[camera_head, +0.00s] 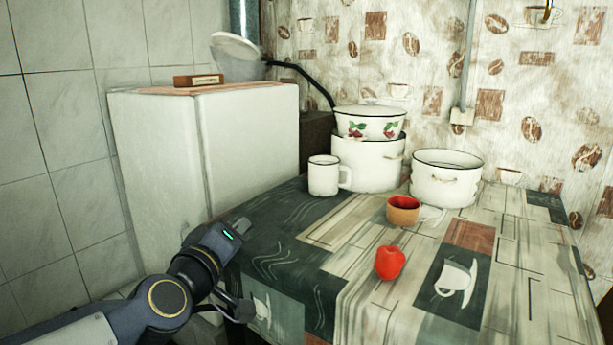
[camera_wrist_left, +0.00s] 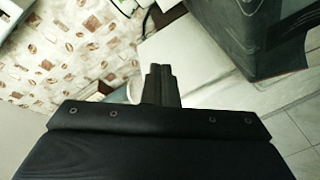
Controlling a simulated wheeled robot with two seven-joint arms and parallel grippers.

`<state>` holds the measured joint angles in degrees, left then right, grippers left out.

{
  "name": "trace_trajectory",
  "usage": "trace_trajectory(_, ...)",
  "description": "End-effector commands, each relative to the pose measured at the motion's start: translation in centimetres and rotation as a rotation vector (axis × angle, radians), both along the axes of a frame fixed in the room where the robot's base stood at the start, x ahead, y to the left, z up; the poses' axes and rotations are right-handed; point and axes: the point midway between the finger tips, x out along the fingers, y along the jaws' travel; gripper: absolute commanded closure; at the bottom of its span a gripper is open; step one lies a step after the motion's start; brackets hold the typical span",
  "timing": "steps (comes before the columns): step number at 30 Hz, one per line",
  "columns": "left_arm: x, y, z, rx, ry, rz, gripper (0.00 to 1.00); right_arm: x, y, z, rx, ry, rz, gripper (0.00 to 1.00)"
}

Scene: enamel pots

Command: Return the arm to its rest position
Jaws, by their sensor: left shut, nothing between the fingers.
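My left arm comes in from the lower left in the head view. Its gripper (camera_head: 243,226) is in front of the white cabinet, near the left edge of the table. In the left wrist view the two dark fingers (camera_wrist_left: 158,84) are together with nothing between them. In the head view the fingers are small and hard to make out. My right gripper is in neither view.
The table (camera_head: 335,258) holds a white mug (camera_head: 323,177), stacked enamel pots (camera_head: 366,164), another white pot (camera_head: 445,180), an orange-brown cup (camera_head: 402,212) and a red fruit (camera_head: 389,263). The white cabinet (camera_head: 245,140) stands behind my left arm.

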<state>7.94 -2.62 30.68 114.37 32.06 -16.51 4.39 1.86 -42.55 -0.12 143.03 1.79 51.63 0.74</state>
Motion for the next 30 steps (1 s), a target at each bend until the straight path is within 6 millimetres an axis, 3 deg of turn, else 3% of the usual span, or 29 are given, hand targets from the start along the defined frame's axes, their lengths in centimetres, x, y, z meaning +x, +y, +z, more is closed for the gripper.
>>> trace_trajectory(4,-7.4,2.6,-6.4,0.278,0.189,-0.128,1.0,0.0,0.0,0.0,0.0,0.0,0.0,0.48)
trace_trajectory(9,-15.2,5.7,-13.3,0.439,0.426,-0.228,1.0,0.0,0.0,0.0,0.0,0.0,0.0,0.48)
trace_trajectory(15,-22.0,7.8,-18.6,0.509,0.622,-0.307,1.0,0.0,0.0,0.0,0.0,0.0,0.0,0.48)
trace_trajectory(21,-27.8,8.9,-22.7,0.533,0.779,-0.38,1.0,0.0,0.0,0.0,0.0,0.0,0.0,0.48)
trace_trajectory(30,-27.6,8.9,-15.0,0.534,0.781,-0.383,1.0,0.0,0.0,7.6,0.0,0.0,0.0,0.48)
